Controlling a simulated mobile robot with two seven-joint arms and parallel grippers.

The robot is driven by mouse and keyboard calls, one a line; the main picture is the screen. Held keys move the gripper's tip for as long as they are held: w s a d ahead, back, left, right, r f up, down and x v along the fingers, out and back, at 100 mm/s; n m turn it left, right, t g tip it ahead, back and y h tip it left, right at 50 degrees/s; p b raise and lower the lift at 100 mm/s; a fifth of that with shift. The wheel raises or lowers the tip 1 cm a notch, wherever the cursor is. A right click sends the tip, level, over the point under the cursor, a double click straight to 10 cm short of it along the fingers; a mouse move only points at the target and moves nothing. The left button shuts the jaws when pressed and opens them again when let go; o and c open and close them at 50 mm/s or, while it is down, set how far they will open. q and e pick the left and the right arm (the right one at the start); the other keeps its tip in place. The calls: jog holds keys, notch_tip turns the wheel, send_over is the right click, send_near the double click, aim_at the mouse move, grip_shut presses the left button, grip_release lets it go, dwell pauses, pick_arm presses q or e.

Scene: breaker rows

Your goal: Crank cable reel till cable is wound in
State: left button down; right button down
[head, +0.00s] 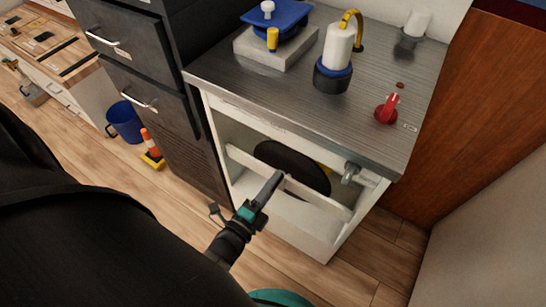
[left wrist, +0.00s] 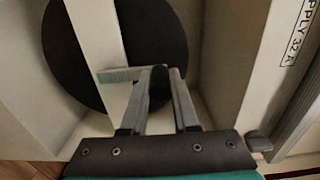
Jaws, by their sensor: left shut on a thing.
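The cable reel shows as a black disc (head: 300,170) inside the white open-fronted cabinet, behind a pale crossbar (head: 325,200). In the left wrist view the disc (left wrist: 75,60) fills the upper left, with the pale bar (left wrist: 95,30) across it. My left gripper (head: 278,180) reaches the cabinet front. Its fingers (left wrist: 160,75) are shut on a dark crank handle (left wrist: 158,88), mostly hidden between them. A short grey crank arm (left wrist: 118,75) runs left from the fingertips. A dark plug (head: 215,210) with a thin cord lies by the cabinet's lower left. My right gripper is out of view.
The grey worktop (head: 290,95) above holds a blue device, a bottle-like item (head: 336,48) and a red valve handle (head: 387,108). A grey fitting (head: 351,172) sits at the opening's upper right. A blue bucket (head: 124,122) and orange-yellow item (head: 151,148) stand left. Floor at right front is clear.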

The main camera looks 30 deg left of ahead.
pick_arm(q)
jog(key=shift+w+d+r, duration=0.1)
jog(key=shift+d, duration=0.05)
jog(key=c, duration=0.7)
grip_release()
jog(key=shift+s, duration=0.25)
jog(key=s, duration=0.5)
jog(key=s+p, duration=0.1)
jog(key=s, duration=0.9)
jog(key=shift+a+p, duration=0.35)
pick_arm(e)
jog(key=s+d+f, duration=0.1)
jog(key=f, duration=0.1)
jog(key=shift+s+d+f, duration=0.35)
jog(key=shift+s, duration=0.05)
pick_arm(q)
jog(key=shift+w, duration=0.1)
